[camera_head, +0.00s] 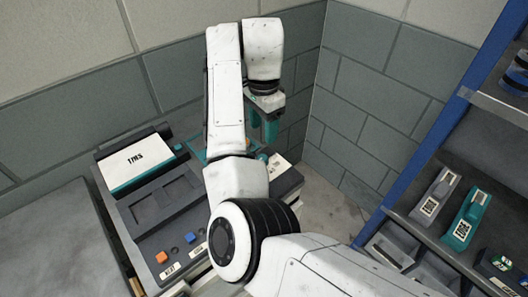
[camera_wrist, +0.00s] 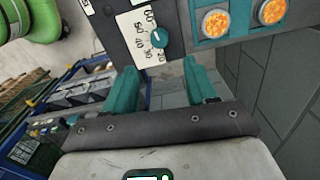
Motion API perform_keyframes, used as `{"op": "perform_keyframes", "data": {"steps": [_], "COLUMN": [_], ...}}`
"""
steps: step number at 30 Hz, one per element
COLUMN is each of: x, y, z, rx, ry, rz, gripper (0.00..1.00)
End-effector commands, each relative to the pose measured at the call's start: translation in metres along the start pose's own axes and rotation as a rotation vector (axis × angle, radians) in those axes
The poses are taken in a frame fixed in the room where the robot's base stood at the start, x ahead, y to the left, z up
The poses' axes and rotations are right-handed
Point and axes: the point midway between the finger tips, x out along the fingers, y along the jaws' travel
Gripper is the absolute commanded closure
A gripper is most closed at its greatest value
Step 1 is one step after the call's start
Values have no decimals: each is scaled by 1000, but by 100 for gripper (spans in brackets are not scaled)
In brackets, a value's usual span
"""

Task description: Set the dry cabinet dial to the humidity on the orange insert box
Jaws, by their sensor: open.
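The dry cabinet dial is a teal knob (camera_wrist: 158,38) on a dark panel in the wrist view. A white scale plate (camera_wrist: 136,32) beside it carries numbers from 20 to 60. A small pale mark shows on the knob, but I cannot tell which number it points at. My gripper (camera_wrist: 160,70) has its two teal fingers spread, with nothing between them, just short of the dial in the picture. In the head view my gripper (camera_head: 264,125) is beyond my arm, which hides part of the cabinet. I cannot make out an orange insert box.
Two orange-filled round windows (camera_wrist: 215,22) are beside the dial. In the head view, a white-and-teal box (camera_head: 135,162) lies on a dark unit with orange and blue buttons. A blue-framed rack (camera_head: 425,130) at right holds grey and teal labelled boxes. Block walls stand close behind.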

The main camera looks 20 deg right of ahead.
Motion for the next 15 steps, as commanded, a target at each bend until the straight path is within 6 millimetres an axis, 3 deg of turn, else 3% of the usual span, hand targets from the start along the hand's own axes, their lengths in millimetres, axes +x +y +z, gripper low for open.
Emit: {"op": "perform_keyframes", "data": {"steps": [15], "x": [85], "y": [1], "z": [-1], "rx": [-2], "ry": [1], "rz": [2], "gripper": [44]}}
